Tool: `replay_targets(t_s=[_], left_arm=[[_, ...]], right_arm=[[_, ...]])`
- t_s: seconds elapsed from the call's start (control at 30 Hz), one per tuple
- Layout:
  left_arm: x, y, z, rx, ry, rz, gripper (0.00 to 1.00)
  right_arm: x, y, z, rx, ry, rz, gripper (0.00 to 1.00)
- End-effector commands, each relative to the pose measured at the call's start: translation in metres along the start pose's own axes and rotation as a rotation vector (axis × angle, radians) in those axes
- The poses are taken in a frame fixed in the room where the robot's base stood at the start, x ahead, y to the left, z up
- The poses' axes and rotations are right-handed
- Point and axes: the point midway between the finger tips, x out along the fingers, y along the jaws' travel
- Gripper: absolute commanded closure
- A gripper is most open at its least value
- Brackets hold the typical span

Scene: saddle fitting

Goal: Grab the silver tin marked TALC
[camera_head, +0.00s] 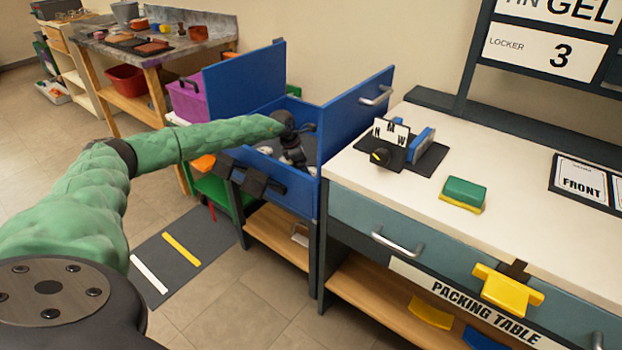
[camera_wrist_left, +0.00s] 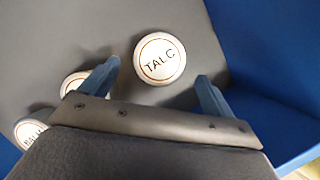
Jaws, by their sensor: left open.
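The TALC tin (camera_wrist_left: 160,57) shows from above in the left wrist view, its pale round lid lettered TALC inside a thin ring. It stands on the grey floor of the blue locker (camera_head: 345,125). My left gripper (camera_wrist_left: 158,72) is open and empty above it, with the lid between and just beyond the fingertips; the height gap is hard to judge. In the head view my left gripper (camera_head: 292,140) is inside the locker, and I cannot pick out the TALC tin there.
A second pale-lidded tin (camera_wrist_left: 72,84) is partly hidden behind the left finger. A third lettered tin (camera_wrist_left: 30,132) is at the lower left. A blue wall (camera_wrist_left: 265,60) rises close on the right. The packing table (camera_head: 470,235) stands right of the locker.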

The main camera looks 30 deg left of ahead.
Motion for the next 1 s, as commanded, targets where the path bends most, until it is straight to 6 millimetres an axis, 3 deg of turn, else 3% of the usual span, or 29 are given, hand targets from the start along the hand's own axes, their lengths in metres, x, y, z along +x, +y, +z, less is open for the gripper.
replay_targets(t_s=[0.3, 0.57, 0.83, 0.87, 1.0], left_arm=[[0.041, 0.002, 0.000, -0.001, 0.000, -0.001, 0.11], [0.045, 0.002, 0.000, -0.001, 0.000, 0.000, 0.11], [0.045, 0.002, 0.000, -0.001, 0.000, 0.000, 0.60], [0.045, 0.002, 0.000, -0.001, 0.000, 0.000, 0.64], [0.045, 0.002, 0.000, -0.001, -0.001, 0.000, 0.65]], right_arm=[[-0.001, -0.001, -0.001, 0.000, 0.000, -0.001, 0.64], [-0.001, -0.002, -0.001, 0.001, 0.000, -0.002, 0.64], [-0.001, -0.002, -0.001, 0.001, 0.000, -0.002, 0.64], [-0.001, -0.002, -0.001, 0.001, 0.000, -0.001, 0.64], [-0.001, -0.001, 0.000, 0.001, -0.001, -0.001, 0.64]])
